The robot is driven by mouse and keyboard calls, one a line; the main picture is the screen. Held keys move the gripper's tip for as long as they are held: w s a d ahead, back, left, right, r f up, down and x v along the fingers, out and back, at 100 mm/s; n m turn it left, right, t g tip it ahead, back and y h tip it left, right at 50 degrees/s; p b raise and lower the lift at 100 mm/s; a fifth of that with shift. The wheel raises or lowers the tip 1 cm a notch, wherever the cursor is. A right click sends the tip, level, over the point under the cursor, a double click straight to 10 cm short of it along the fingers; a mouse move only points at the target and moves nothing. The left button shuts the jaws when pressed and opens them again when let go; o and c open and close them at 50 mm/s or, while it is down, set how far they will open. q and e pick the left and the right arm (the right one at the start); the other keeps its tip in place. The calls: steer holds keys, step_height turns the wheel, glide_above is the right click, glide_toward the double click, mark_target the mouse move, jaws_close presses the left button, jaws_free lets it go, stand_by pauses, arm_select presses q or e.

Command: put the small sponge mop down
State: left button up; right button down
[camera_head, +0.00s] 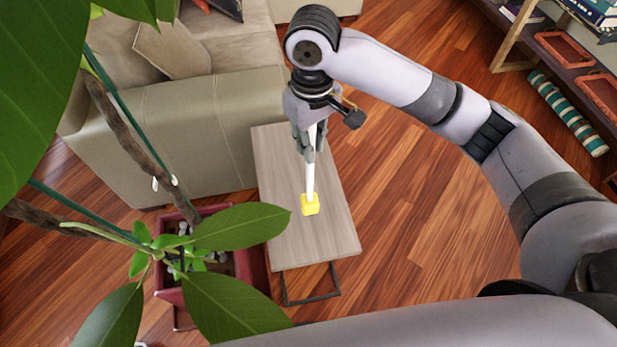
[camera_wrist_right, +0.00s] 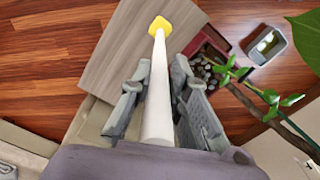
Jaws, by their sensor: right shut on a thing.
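The small sponge mop has a white handle and a yellow sponge head (camera_head: 310,205). My right gripper (camera_head: 309,152) is shut on its white handle, and the yellow head points down over the grey wooden side table (camera_head: 331,240). I cannot tell whether the head touches the tabletop. In the right wrist view the white handle (camera_wrist_right: 158,100) runs between the two fingers (camera_wrist_right: 160,105) to the yellow head (camera_wrist_right: 161,25). My left gripper is not in view.
A beige sofa (camera_head: 200,135) stands beside the table on the left. A leafy plant in a red pot (camera_head: 180,295) stands at the lower left, its leaves reaching near the table. A shelf with red trays (camera_head: 565,52) is at the upper right. Wooden floor is open between.

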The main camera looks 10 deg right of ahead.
glide_above(312, 181)
step_height(312, 181, down, 7)
steer(key=f, duration=0.1)
steer(key=f+p, duration=0.1)
steer(key=shift+w+f, duration=0.35)
steer(key=shift+w, duration=0.05)
step_height(312, 181, down, 3)
steer(key=shift+f, duration=0.2)
steer(key=shift+f+p, duration=0.3)
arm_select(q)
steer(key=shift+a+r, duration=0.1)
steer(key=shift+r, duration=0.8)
arm_select(e)
steer(key=shift+f, duration=0.1)
steer(key=c, duration=1.5)
jaws_free()
steer(key=shift+c, duration=0.2)
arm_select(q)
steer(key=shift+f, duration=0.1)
